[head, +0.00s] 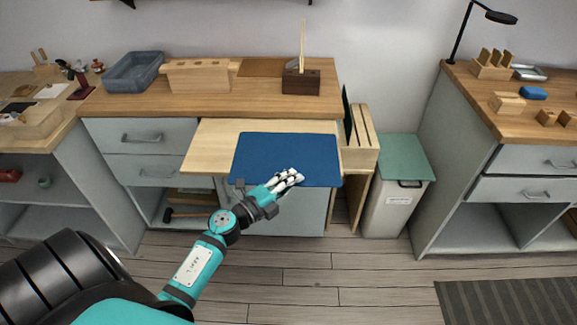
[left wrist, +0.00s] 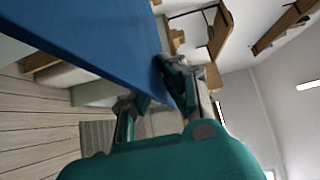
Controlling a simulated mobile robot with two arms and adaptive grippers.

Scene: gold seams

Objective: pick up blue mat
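The blue mat (head: 285,155) lies flat on a pale pull-out board (head: 210,140), and its front edge reaches past the board's front edge. My left gripper (head: 292,178) is at the mat's front edge, near the middle. In the left wrist view the blue mat (left wrist: 100,35) runs in from the upper left. Its edge comes between the two fingers of the left gripper (left wrist: 148,82), which look apart with a gap. Whether both fingers touch the mat is not clear. My right gripper is not in view.
A wooden counter (head: 225,100) behind holds a blue-grey bin (head: 133,72), a wooden block rack (head: 200,77) and a dark block (head: 300,82). A bin with a green lid (head: 402,157) stands at right. The floor in front is clear, with a striped rug (head: 510,303).

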